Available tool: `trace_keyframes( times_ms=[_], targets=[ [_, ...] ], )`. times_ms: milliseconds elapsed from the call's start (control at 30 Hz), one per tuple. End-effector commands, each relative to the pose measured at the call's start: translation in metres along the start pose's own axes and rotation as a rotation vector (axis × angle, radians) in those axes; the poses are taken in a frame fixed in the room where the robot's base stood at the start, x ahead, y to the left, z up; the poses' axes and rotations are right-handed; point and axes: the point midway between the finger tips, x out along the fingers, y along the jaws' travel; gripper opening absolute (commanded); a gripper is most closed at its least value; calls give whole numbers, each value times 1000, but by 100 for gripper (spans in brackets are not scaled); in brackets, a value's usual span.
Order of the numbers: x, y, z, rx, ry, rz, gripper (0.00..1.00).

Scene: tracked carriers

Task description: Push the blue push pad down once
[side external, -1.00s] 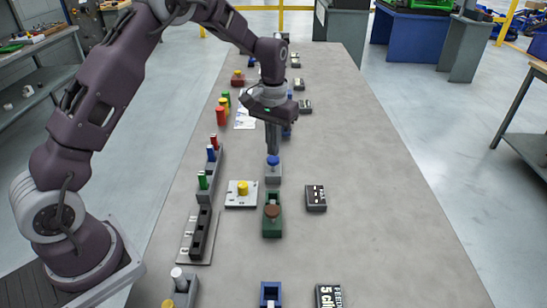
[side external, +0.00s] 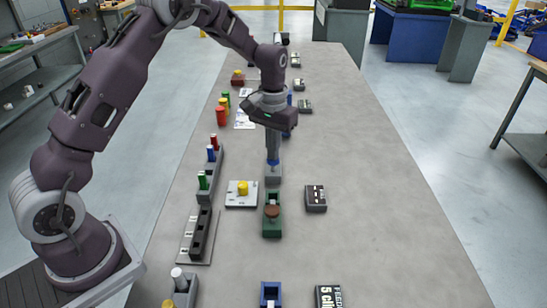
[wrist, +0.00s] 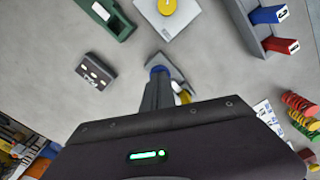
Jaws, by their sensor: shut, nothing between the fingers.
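The blue push pad (side external: 273,162) sits on a small grey block (side external: 273,176) near the middle of the table. My gripper (side external: 273,157) is shut, points straight down and stands right over the pad. Its fingertips appear to touch the pad's top, and only a thin blue part shows below them. In the wrist view the blue pad (wrist: 159,69) shows just past the tips of my gripper (wrist: 158,78), on the grey block (wrist: 178,66). The fingers hide part of the pad, so how far it is pressed I cannot tell exactly.
A green block with a brown knob (side external: 272,211) stands close in front. A white plate with a yellow button (side external: 242,189) is to the left, and a dark box (side external: 316,197) to the right. A grey rack with coloured pegs (side external: 206,180) stands further left. The table's right side is clear.

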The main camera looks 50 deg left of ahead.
Motion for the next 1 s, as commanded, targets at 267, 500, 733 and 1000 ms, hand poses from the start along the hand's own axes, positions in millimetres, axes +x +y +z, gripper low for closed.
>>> trace_keyframes(
  times_ms=[267, 500, 733, 1000],
  targets=[
    [12, 0, 0, 0, 0, 0, 0],
    [12, 0, 0, 0, 0, 0, 0],
    [13, 0, 0, 0, -1, 0, 0],
    [0, 0, 0, 0, 1, 0, 0]
  ],
)
